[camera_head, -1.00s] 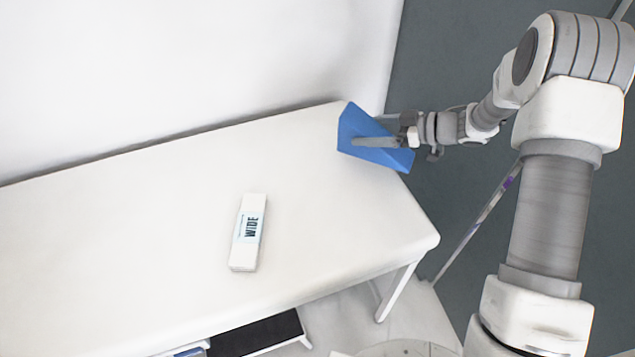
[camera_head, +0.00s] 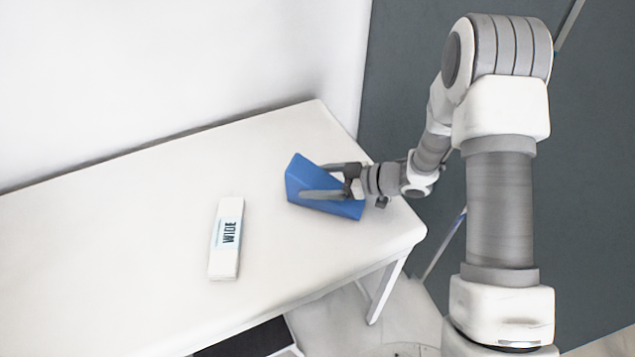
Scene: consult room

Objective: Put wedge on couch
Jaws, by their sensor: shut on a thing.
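The blue wedge (camera_head: 300,182) is in the head view, over the right end of the white couch (camera_head: 130,225). My gripper (camera_head: 322,180) is shut on the wedge, with one finger along its near face and the other behind it. The wedge is tilted in the picture, its taller end to the left. I cannot tell whether its underside touches the couch top or hangs just above it. The far finger is partly hidden by the wedge.
A white box marked "WIDE" (camera_head: 226,240) lies on the couch, left of the wedge and apart from it. A white wall (camera_head: 180,60) runs behind the couch. Couch top is clear around the wedge. A dark shelf (camera_head: 250,340) shows below the front edge.

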